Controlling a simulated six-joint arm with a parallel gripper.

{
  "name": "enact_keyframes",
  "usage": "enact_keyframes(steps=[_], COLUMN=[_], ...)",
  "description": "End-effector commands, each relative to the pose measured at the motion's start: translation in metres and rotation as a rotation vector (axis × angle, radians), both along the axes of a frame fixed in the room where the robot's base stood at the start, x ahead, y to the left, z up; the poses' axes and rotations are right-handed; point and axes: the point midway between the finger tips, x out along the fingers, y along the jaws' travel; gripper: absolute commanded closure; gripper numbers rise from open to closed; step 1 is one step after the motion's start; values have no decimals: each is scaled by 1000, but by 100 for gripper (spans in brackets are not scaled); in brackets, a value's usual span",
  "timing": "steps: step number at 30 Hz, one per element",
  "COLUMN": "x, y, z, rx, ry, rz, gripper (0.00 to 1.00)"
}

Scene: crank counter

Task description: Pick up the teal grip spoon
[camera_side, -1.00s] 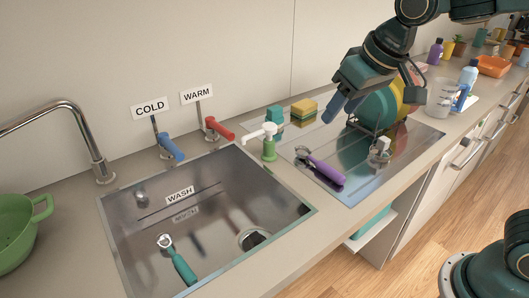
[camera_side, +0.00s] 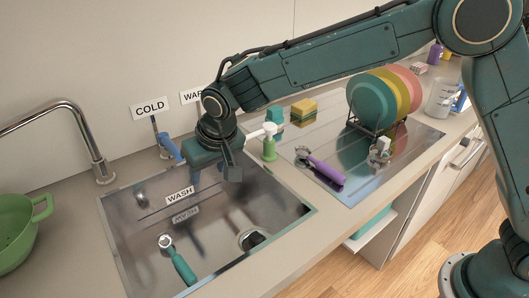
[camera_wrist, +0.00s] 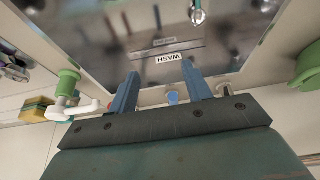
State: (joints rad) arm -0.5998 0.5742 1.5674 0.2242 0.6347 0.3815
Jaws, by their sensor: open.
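The teal grip spoon (camera_side: 180,262) lies in the steel sink basin, toward its front left in the side view. Its metal head points to the back and its teal handle to the front. My gripper (camera_side: 212,175) is above the back right part of the basin, apart from the spoon. In the wrist view my gripper (camera_wrist: 160,85) shows two blue fingers spread apart with nothing between them.
The WASH label (camera_side: 180,194) is on the basin's back wall. A purple-handled utensil (camera_side: 325,172) and a plate rack lie to the right. A green colander (camera_side: 18,235) is at the left.

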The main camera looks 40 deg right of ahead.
Motion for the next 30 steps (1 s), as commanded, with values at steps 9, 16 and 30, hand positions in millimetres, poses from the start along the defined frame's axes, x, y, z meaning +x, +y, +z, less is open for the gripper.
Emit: enact_keyframes(steps=[9, 16, 30], x=[8, 4, 2], y=[75, 108, 116], z=[-82, -124, -143], rx=[-16, -23, -26], ry=[4, 1, 1], rz=[21, 29, 31], gripper=[51, 51, 51])
